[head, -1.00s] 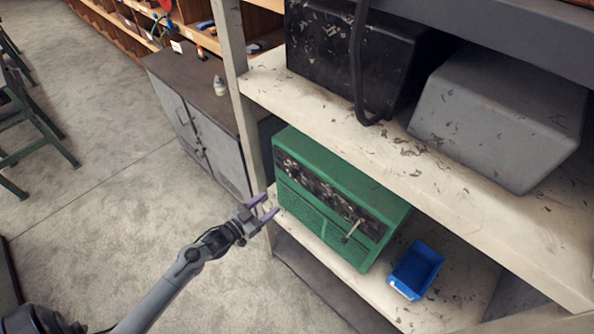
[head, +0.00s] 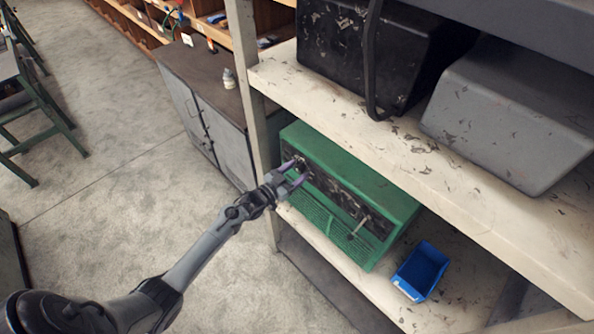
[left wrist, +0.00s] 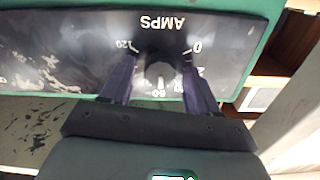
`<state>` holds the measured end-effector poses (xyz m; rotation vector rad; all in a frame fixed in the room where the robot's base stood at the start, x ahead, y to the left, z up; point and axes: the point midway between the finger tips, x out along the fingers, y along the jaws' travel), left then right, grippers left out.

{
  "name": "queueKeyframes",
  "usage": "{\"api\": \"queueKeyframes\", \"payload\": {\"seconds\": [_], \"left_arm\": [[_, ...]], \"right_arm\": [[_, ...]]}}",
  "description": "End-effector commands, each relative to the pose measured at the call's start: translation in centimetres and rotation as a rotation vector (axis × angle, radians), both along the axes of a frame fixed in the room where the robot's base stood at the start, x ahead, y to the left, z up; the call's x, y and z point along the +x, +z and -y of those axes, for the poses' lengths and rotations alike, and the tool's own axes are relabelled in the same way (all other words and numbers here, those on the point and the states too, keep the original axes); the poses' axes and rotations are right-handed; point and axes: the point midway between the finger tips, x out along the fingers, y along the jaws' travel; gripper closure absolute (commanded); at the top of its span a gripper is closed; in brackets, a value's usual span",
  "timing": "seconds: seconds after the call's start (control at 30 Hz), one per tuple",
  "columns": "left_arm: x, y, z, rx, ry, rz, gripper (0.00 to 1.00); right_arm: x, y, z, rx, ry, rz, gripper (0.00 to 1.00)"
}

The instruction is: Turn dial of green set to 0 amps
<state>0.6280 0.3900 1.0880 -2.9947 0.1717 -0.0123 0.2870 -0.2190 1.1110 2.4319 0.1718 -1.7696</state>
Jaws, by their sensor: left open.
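The green set (head: 352,172) sits on the lower shelf, its dark worn front panel facing my left arm. My left gripper (head: 296,172) is at the left end of that panel, fingers open. In the left wrist view, the upside-down AMPS panel shows marks 120, 60 and 0 around a dark round dial (left wrist: 160,72). The fingers of the left gripper (left wrist: 160,66) stand on either side of the dial; I cannot tell whether they touch it. Where the dial points is too dark to read. My right gripper is not in view.
A metal handle (head: 359,227) sticks out on the right of the panel. A blue bin (head: 421,271) lies right of the set. The upper shelf (head: 420,150) overhangs, holding black and grey boxes. A shelf post (head: 246,95) and grey cabinet (head: 205,110) stand left. The floor is open.

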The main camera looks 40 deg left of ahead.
Motion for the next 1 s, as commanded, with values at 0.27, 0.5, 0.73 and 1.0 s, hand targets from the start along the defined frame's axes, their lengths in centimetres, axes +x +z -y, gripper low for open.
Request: {"api": "queueKeyframes", "payload": {"seconds": [0.27, 0.5, 0.73, 1.0], "left_arm": [[0.69, -0.01, 0.13, 0.000, -0.001, 0.000, 0.40], [0.67, 0.00, 0.13, 0.000, -0.001, 0.000, 0.53], [0.66, 0.01, 0.12, 0.000, -0.001, 0.000, 0.89], [0.67, 0.07, 0.12, -0.016, -0.001, -0.001, 0.95]], "right_arm": [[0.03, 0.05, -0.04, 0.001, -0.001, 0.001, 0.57], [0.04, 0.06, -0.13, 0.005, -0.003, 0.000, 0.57], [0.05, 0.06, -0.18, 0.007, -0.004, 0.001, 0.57], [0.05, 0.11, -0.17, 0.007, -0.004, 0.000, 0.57]]}}
